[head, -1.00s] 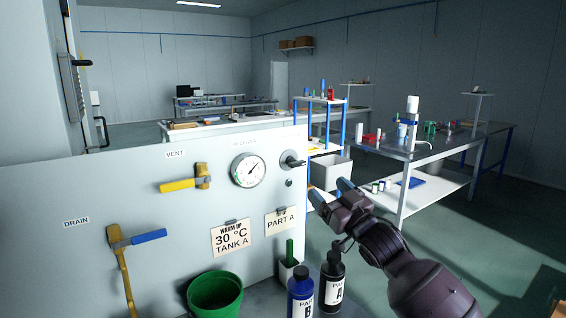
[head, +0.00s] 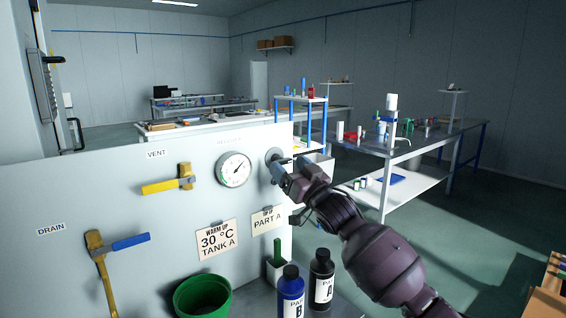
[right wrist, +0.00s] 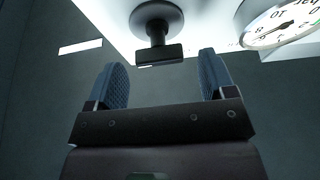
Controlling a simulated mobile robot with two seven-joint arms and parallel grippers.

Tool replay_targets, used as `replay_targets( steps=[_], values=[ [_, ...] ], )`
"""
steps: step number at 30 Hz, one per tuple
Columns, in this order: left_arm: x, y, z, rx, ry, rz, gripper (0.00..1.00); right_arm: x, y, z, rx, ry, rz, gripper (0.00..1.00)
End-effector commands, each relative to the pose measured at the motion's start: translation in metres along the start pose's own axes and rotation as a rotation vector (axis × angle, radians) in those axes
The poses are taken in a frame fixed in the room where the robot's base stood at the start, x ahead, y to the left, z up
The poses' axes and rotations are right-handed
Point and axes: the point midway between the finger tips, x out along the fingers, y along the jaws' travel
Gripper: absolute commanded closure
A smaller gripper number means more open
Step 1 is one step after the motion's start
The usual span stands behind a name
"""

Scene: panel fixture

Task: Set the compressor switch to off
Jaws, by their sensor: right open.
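The compressor switch, a dark rotary knob on a round base (head: 273,156), sits at the upper right of the pale panel (head: 140,215), right of the gauge. My right gripper (head: 289,167) is just in front of it and partly hides it. In the right wrist view, the switch (right wrist: 157,52) has a bar-shaped handle, which lies ahead of the gap between the open blue-grey fingertips (right wrist: 163,76). The fingers look apart from the handle, with nothing between them. The switch's own markings are not readable. My left gripper is not in view.
A round gauge (head: 233,170) is left of the switch. VENT (head: 167,186) and DRAIN (head: 102,260) valve levers are further left. Bottles (head: 291,290) and a green bucket (head: 203,296) stand below.

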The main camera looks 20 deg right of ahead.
Motion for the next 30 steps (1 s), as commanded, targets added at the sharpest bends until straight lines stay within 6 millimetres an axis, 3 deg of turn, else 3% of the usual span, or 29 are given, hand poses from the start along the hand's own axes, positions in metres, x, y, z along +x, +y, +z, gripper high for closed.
replay_targets(
  steps=[7, 20, 30],
  values=[
    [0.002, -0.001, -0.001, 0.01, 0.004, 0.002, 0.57, 0.024, 0.0, 0.001, -0.001, -0.001, 0.0, 0.23],
    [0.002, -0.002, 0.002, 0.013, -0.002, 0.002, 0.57, 0.03, 0.0, 0.0, -0.001, 0.0, 0.0, 0.23],
    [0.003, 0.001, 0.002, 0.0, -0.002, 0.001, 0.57, 0.03, 0.0, 0.0, -0.001, 0.0, 0.0, 0.73]
  ],
)
